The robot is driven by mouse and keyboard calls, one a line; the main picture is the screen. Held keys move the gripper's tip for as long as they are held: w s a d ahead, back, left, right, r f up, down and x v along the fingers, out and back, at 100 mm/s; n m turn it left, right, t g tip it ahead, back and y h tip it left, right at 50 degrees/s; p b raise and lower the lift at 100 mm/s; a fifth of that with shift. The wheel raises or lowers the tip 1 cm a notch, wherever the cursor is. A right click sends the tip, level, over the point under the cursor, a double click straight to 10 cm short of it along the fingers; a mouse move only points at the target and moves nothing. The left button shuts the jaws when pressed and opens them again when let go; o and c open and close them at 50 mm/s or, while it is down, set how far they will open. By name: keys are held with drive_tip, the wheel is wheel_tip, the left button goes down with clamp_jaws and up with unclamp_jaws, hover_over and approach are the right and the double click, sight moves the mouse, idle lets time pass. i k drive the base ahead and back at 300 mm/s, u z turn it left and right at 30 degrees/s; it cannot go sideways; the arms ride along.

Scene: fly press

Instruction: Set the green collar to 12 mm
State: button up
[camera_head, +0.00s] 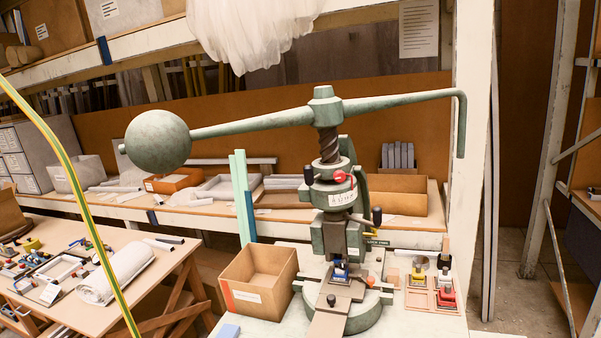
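The green fly press (350,235) stands upright on a pale bench top right of the middle. Its long lever arm (265,120) carries a round ball weight (157,138) on the left and a bent-down handle (461,125) on the right. A dark threaded screw (329,146) shows below the hub. Under it is a green collar (328,171) around the screw, with a red knob (340,176) at its front. A white label (342,198) sits just below; its marks are too small to read, so I cannot tell the setting. My gripper is not in view.
An open cardboard box (258,281) stands left of the press. Small coloured blocks in trays (433,290) lie at its right. A yellow-green cord (70,175) crosses the left foreground. A side table (110,290) with tools and a rolled cloth (117,272) is at lower left.

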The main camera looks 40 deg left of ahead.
sight(311, 174)
drive_tip(key=u, duration=0.05)
drive_tip(key=i, duration=1)
drive_tip(key=z, duration=0.05)
